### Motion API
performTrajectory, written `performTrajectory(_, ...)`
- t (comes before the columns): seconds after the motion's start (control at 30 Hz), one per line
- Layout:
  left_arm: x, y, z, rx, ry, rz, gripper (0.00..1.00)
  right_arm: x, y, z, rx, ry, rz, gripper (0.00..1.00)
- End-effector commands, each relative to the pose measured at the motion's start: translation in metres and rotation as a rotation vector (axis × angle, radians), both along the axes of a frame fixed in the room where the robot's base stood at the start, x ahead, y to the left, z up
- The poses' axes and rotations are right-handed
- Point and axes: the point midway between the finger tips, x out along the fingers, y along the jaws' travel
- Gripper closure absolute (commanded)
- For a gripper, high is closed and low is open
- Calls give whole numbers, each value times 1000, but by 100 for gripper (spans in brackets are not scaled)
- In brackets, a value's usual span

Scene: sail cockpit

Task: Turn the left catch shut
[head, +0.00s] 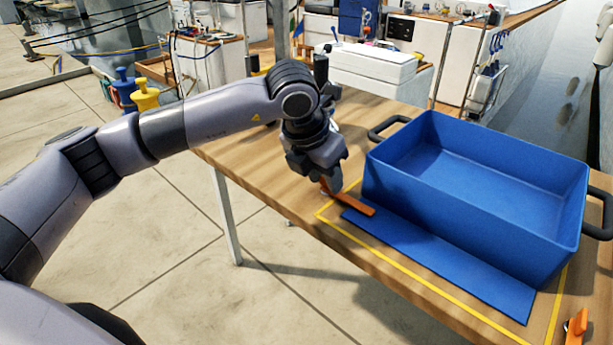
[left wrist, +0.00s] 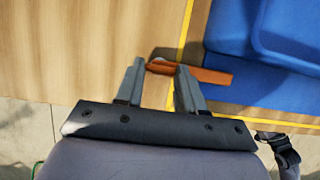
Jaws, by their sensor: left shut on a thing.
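The left catch (head: 357,204) is an orange lever at the near left corner of the blue tub (head: 470,205). Its free end lies over a flat blue strip (head: 440,258) in front of the tub. In the left wrist view the catch (left wrist: 210,75) runs right from a pivot, across the yellow line and onto the blue. My left gripper (head: 332,184) reaches down over the pivot end, shut on the catch, with the lever between its fingers (left wrist: 161,68). The gripper partly hides the pivot in the head view.
The tub stands on a wooden table (head: 255,165) inside a yellow outline (head: 400,275). It has dark handles (head: 385,127) at its ends. A second orange catch (head: 576,326) is at the near right corner. Open floor lies left of the table; white lockers (head: 375,68) stand behind.

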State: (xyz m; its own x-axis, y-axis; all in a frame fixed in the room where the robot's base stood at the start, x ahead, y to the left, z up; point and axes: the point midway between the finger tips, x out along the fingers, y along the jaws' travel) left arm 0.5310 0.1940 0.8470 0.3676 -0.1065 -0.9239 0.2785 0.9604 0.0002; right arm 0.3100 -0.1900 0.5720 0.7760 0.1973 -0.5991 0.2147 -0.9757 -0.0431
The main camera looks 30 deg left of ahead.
Motion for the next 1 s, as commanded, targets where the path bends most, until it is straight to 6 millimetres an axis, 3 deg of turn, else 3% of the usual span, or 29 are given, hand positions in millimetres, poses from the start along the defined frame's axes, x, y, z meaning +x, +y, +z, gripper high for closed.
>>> performTrajectory(0.3, 1, 0, 1, -1, -1, 9, 100, 0, 0, 0, -1, 1, 1, 65)
performTrajectory(0.33, 1, 0, 1, -1, -1, 9, 52, 0, 0, 0, -1, 1, 1, 65)
performTrajectory(0.4, 1, 0, 1, -1, -1, 8, 36, 0, 0, 0, -1, 1, 1, 65)
performTrajectory(0.73, -1, 0, 4, 0, -1, 5, 36, 0, 0, 0, -1, 1, 1, 65)
performTrajectory(1.0, -15, 5, 43, -2, -4, 6, 36, 0, 0, 4, -1, 0, 1, 65)
